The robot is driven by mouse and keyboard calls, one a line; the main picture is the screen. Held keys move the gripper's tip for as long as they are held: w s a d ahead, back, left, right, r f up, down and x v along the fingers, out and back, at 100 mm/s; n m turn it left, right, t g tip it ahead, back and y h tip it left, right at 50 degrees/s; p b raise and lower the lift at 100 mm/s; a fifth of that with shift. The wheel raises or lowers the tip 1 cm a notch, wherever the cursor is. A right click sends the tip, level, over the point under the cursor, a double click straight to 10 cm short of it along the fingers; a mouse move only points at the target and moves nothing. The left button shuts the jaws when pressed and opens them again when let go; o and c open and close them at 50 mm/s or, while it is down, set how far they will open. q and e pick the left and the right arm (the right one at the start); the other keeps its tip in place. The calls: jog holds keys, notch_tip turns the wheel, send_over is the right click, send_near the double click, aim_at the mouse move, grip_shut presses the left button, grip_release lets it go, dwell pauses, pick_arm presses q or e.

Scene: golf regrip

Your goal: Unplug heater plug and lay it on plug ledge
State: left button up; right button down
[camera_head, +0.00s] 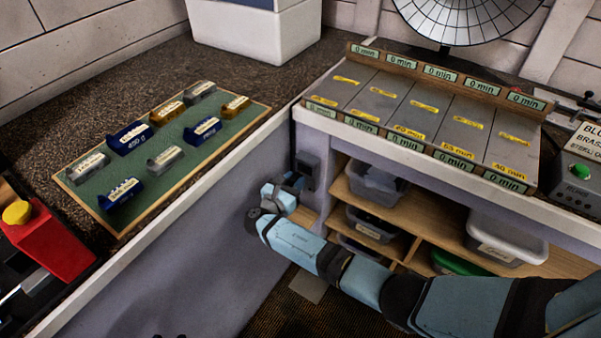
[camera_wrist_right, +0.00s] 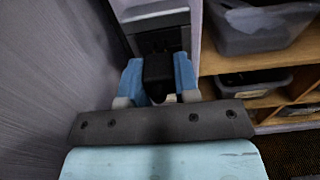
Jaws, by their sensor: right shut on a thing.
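My right gripper (camera_head: 285,190) reaches into the corner under the counter, in front of a dark socket box (camera_head: 306,165) on the wall. In the right wrist view its two blue fingers (camera_wrist_right: 158,80) are closed on the sides of a black plug (camera_wrist_right: 158,68). The plug's far end meets the dark socket box (camera_wrist_right: 157,40); I cannot tell whether it is seated in it or just clear. A plug ledge cannot be made out for certain. My left gripper is not in view.
Open wooden shelves (camera_head: 400,215) with grey bins (camera_head: 375,182) stand right of the gripper. The counter with a grey, time-labelled rack (camera_head: 420,110) overhangs them. A green board (camera_head: 165,150) with labelled blocks lies on the left counter. A purple-grey panel (camera_head: 215,250) closes the left side.

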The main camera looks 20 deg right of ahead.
jog(key=shift+p+v, duration=0.5)
jog(key=shift+v, duration=1.15)
